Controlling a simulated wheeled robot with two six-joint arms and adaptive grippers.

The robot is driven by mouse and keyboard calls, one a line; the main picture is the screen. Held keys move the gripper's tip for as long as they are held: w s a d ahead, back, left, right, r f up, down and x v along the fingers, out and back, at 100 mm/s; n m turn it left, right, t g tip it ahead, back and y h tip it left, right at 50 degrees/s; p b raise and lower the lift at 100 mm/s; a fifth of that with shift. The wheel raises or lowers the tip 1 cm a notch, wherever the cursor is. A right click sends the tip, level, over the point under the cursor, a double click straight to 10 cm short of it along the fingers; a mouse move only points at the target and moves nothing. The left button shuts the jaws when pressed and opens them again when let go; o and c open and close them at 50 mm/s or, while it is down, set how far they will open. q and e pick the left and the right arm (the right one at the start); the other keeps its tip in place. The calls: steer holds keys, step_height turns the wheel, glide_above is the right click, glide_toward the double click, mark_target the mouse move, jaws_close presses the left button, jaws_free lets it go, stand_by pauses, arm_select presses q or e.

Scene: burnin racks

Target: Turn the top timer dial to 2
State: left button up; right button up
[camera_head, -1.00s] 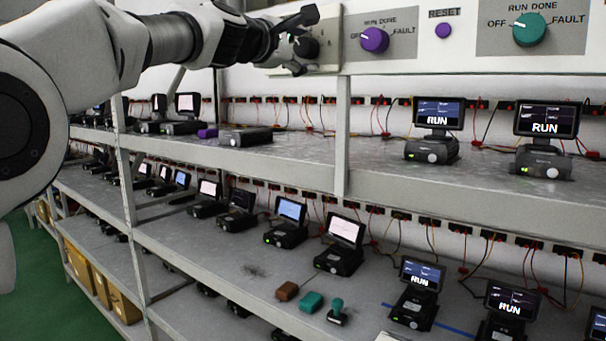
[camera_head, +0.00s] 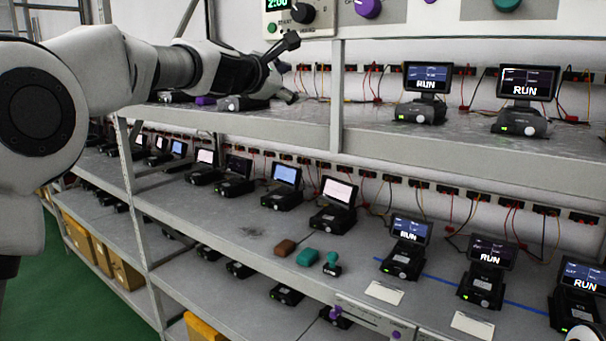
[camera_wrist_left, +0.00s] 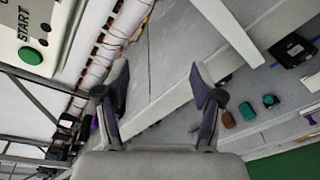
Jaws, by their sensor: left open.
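The top timer dial (camera_head: 303,13) is a black knob on the pale panel along the top of the rack, cut off by the upper edge of the head view. The green display (camera_head: 277,3) beside it reads 2:00. My left gripper (camera_head: 291,69) is open and empty, below the dial and apart from it, in front of the upper shelf. In the left wrist view my left gripper (camera_wrist_left: 160,82) also has its fingers spread with nothing between them. That view shows the panel's green START button (camera_wrist_left: 30,55) at upper left; the dial is not in it.
Purple (camera_head: 368,8) and green (camera_head: 507,4) knobs sit further right on the panel. Devices with screens, several showing RUN, stand on the upper shelf (camera_head: 450,152) and middle shelf. A brown block (camera_head: 285,247) and teal objects lie on the middle shelf. A rack post (camera_head: 337,95) stands right of the gripper.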

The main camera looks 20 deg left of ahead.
arm_select(q)
step_height(320, 180, down, 30)
steer(key=w+d+g+b, duration=0.2)
steer(key=w+g+b, duration=0.1)
steer(key=g+b, duration=0.15)
steer(key=s+f+g+y+b, duration=0.15)
steer(key=s+f, duration=0.25)
steer(key=f, duration=1.1)
steer(key=s+f+g+b, duration=0.2)
steer(key=s+f+g, duration=0.1)
steer(key=f, duration=1.2)
steer(key=s+a+f+m+g+y+b, duration=0.25)
steer(key=s+f+m+g, duration=0.2)
steer(key=s+f, duration=1.65)
steer(key=s+a+f+m+g+b, duration=0.1)
steer(key=s+f+m, duration=0.1)
steer(key=s+f, duration=0.3)
steer(key=s+a+f+m+g, duration=0.1)
steer(key=s+f+m+g, duration=0.15)
steer(key=s, duration=0.55)
steer(key=s+d+r+m+t, duration=0.1)
steer(key=s+m, duration=1.2)
steer(key=shift+s+r, duration=0.2)
steer(key=shift+r, duration=0.1)
arm_select(e)
step_height(320, 180, down, 12)
steer(key=s, duration=0.1)
steer(key=shift+s, duration=0.3)
